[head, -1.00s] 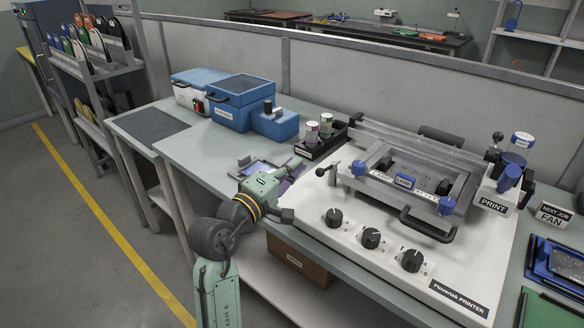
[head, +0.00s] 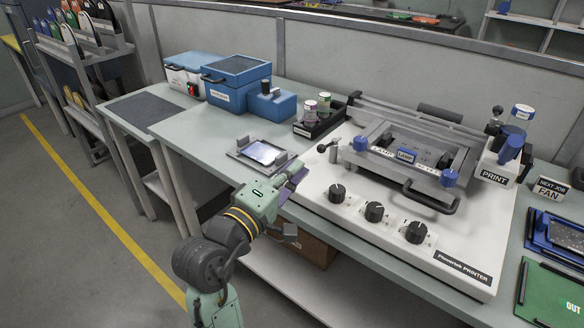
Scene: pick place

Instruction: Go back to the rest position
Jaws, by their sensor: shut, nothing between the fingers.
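My gripper (head: 293,172) is at the front edge of the workbench (head: 195,147), just left of the white printer. It is shut, with nothing visible held in it. My arm comes up from the bottom of the view and bends toward the bench. A grey fixture (head: 262,152) with a shiny flat plate on it lies on the bench, just behind and to the left of my gripper and apart from it. The fingertips are small and partly hidden by the wrist.
The white printer (head: 470,262) with knobs and a clamp frame fills the right of the bench. Blue boxes (head: 235,80) and a dark tray (head: 318,122) of jars stand behind. A green OUT tray (head: 550,295) is at the lower right. The floor at left is clear.

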